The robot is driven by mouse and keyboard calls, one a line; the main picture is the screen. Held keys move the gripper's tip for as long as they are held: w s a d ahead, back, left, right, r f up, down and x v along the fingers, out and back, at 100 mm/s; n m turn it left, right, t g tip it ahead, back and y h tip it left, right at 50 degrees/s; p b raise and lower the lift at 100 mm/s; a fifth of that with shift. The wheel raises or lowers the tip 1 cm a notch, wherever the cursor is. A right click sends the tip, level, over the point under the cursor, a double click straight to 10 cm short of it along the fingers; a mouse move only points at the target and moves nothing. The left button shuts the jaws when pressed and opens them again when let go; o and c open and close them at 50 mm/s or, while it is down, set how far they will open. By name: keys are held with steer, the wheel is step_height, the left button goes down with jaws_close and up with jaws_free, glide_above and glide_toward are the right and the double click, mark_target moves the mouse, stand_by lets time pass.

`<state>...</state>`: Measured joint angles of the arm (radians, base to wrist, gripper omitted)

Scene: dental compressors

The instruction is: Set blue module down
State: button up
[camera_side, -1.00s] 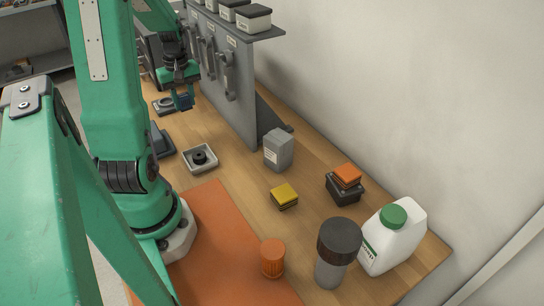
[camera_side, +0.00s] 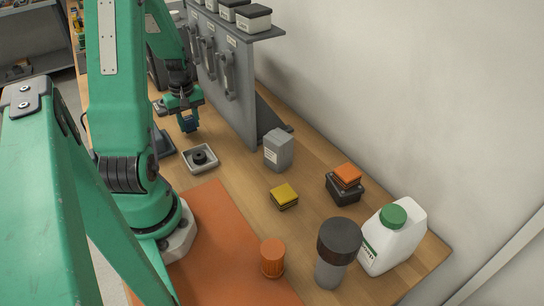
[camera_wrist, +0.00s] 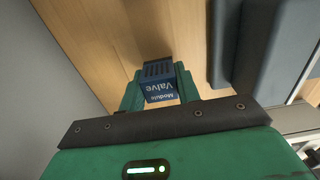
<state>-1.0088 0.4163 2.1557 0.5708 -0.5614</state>
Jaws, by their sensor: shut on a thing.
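The blue module (camera_wrist: 160,88) is labelled "Valve Module" in the wrist view. My gripper (camera_wrist: 160,92) is shut on it, with a green finger on each side. In the side view my gripper (camera_side: 188,118) points down near the grey panel, and the blue module (camera_side: 189,124) shows as a small dark blue block at its tips. It appears close to the wooden bench top; whether it touches the wood I cannot tell.
A grey tray (camera_side: 200,158) with a black round part lies in front of my gripper. A grey box (camera_side: 279,150), a yellow module (camera_side: 284,196) and an orange module (camera_side: 347,175) on a dark base stand further right. The upright grey panel (camera_side: 230,90) is close on the right.

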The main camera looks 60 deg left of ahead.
mark_target(188, 118)
steer(key=shift+f, duration=0.65)
steer(key=shift+f, duration=0.15)
steer(key=o, duration=1)
step_height(188, 118, up, 12)
steer(key=shift+r, duration=0.2)
stand_by(0.3)
